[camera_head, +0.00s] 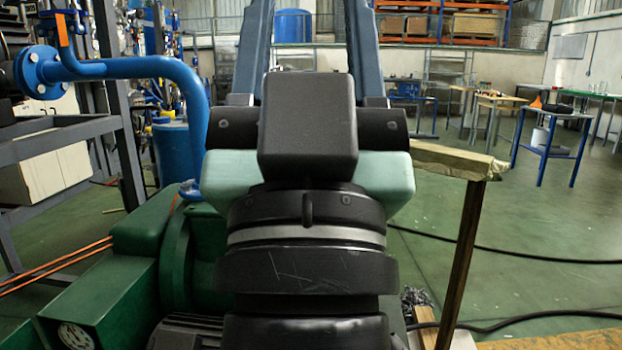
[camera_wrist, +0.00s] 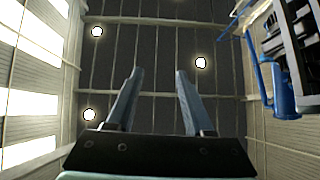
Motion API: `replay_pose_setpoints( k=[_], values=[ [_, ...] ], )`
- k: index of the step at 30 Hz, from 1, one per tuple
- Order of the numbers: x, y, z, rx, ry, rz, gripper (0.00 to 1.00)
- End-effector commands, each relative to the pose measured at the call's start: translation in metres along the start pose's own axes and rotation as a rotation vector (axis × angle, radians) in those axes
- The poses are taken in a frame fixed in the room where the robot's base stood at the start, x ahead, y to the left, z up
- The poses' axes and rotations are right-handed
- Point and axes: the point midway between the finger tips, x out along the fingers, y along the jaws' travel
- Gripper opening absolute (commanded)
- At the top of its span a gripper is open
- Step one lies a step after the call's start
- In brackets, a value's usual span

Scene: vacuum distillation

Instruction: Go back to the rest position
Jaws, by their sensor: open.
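My gripper fills the middle of the head view, pointing upward, with its two long blue-grey fingers running out past the top edge. In the wrist view my gripper (camera_wrist: 156,88) shows both fingers apart with nothing between them. Behind the fingers is the dark ceiling with round lamps (camera_wrist: 200,62). The fingers touch nothing that I can see. The wrist and gripper body hide the middle of the room in the head view.
A blue pipe (camera_head: 135,68) with a flange curves down close at the left. Green machinery (camera_head: 125,255) stands below it. A wooden-topped stand (camera_head: 462,225) is close at the right. Black cables (camera_head: 540,258) cross the green floor, which is fairly open at right. Blue tables (camera_head: 548,150) stand farther back.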

Motion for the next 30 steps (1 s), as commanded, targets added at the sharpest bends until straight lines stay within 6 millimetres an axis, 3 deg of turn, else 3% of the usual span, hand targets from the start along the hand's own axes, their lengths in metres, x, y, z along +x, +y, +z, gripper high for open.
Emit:
replay_pose_setpoints(
  k=[2,11,30],
  values=[
    [-0.009,0.001,-0.023,-0.015,-0.024,-0.005,0.53],
    [0.051,0.0,-0.071,-0.016,-0.026,-0.005,0.53],
    [0.197,-0.003,-0.201,-0.014,-0.026,-0.006,0.53]
  ],
)
